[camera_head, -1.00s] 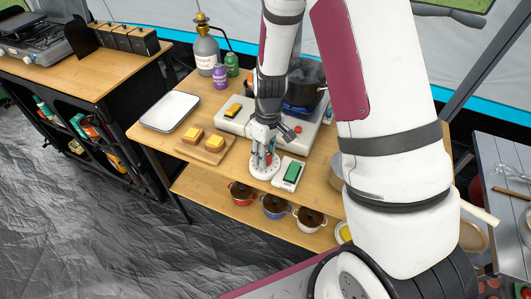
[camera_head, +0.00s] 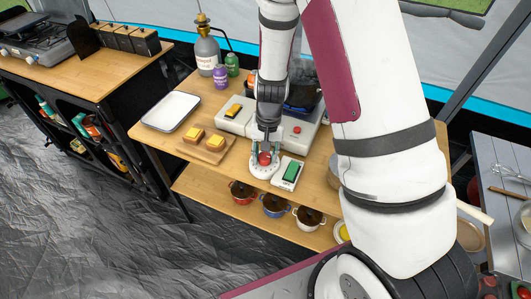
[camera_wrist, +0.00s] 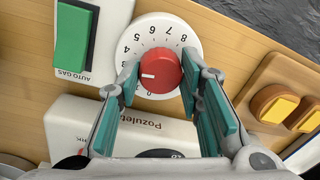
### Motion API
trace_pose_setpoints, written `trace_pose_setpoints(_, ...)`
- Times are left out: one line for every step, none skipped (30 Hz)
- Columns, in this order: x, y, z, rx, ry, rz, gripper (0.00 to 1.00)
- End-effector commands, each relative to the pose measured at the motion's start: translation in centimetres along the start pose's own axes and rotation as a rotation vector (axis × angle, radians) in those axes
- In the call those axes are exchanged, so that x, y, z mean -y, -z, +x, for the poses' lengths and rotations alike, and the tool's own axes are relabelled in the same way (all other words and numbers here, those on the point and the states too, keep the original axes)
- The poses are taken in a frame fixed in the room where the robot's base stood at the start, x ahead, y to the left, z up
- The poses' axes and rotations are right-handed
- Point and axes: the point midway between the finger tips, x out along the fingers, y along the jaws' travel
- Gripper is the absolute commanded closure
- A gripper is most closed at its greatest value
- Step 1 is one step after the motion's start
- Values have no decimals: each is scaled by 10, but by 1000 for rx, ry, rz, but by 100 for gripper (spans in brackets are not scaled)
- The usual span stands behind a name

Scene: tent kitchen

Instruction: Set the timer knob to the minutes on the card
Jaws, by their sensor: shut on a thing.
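The timer is a round white dial (camera_wrist: 187,30) with black numbers and a red knob (camera_wrist: 165,66) at its centre. In the head view the red knob (camera_head: 264,158) and white dial (camera_head: 262,172) sit near the table's front edge. My gripper (camera_wrist: 166,81) is upright over the dial, its teal fingers on either side of the knob, shut on it. The knob's white mark points left in the wrist view, toward numbers partly covered by the left finger. The 0 shows below that finger and the 5 to 8 above it. I cannot make out a minutes card.
A white panel with a green block (camera_wrist: 76,37), marked AUTO GAS, stands close beside the dial. The white stove (camera_head: 235,122) with a pot lies behind. A board (camera_head: 207,154) with toast is to the left, and a white tray (camera_head: 170,111) beyond it.

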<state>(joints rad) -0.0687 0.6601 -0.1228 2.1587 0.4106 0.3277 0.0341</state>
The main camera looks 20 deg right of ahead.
Motion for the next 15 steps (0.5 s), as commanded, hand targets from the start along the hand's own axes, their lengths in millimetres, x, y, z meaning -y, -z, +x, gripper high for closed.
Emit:
trace_pose_setpoints(0, 0, 0, -2, 0, 39, 94)
trace_pose_setpoints(0, -1, 0, -4, 0, 63, 94)
trace_pose_setpoints(0, -1, 0, -6, 0, 94, 94)
trace_pose_setpoints(0, 0, 0, -7, 0, 114, 94)
trace_pose_setpoints(0, 0, 0, -9, 0, 136, 94)
trace_pose_setpoints(0, 0, -1, -11, 0, 163, 94)
trace_pose_setpoints(0, 0, -1, -12, 0, 182, 94)
trace_pose_setpoints(0, 0, -1, -13, 0, 199, 94)
trace_pose_setpoints(0, 0, -1, -15, 0, 220, 94)
trace_pose_setpoints(0, 0, -1, -16, 0, 234, 94)
trace_pose_setpoints(0, 0, 0, -16, 0, 249, 94)
trace_pose_setpoints(0, 0, 0, -17, 0, 265, 94)
trace_pose_setpoints(0, 0, 0, -18, 0, 276, 94)
trace_pose_setpoints(0, 0, 0, -18, 0, 287, 94)
trace_pose_setpoints(0, 0, 0, -19, 0, 299, 94)
